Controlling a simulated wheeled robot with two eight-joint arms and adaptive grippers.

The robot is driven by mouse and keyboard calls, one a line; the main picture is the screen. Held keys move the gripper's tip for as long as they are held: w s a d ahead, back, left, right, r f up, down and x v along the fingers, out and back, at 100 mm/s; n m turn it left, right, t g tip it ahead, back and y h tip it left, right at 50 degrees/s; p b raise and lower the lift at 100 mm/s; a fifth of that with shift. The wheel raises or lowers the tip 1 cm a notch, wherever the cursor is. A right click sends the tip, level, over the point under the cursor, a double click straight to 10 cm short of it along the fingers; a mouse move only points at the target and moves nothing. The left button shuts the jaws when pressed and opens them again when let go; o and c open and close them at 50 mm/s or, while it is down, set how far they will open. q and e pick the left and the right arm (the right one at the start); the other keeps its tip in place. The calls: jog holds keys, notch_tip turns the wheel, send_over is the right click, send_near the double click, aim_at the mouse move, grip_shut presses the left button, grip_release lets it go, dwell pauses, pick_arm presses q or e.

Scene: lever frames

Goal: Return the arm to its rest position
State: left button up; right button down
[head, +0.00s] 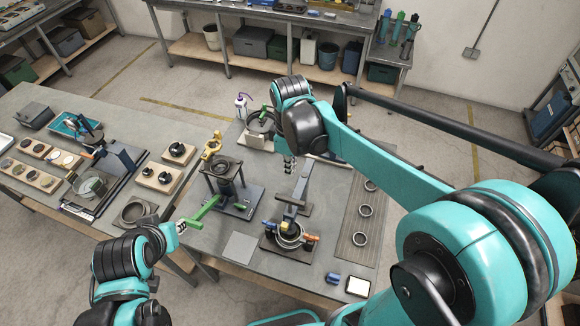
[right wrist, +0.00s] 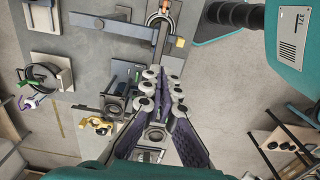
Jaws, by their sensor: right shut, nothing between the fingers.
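My right arm reaches across the right half of the head view, its wrist over the back of the workbench. My right gripper (head: 290,168) hangs below that wrist, small and partly hidden by the arm. In the right wrist view its two fingers (right wrist: 163,82) meet at the tips with nothing between them, so it is shut and empty. They point over the bench fixtures and appear apart from them. My left gripper (head: 180,229) is at lower left beside the end of a green lever (head: 203,208). Its fingers are too small to tell open from shut, or whether they touch the lever.
The grey workbench (head: 348,195) carries a round-topped stand (head: 224,168), a yellow clamp (head: 212,146), a ring fixture with orange and blue parts (head: 288,236) and a strip with several rings (head: 360,238). A left table (head: 60,112) holds trays and dark knobs. Open floor lies behind.

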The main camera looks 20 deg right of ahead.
dwell(0.3)
jog(key=s+d+r+m+t, duration=0.1)
jog(key=s+d+m+t, duration=0.5)
jog(key=s+m, duration=0.45)
notch_tip(320, 180, down, 35)
jog(key=a+t+b, duration=0.1)
jog(key=b, duration=3.4)
jog(key=shift+a+m+b, duration=0.15)
jog(key=shift+m+b, duration=0.15)
jog(key=shift+m, duration=0.05)
jog(key=shift+w, duration=0.1)
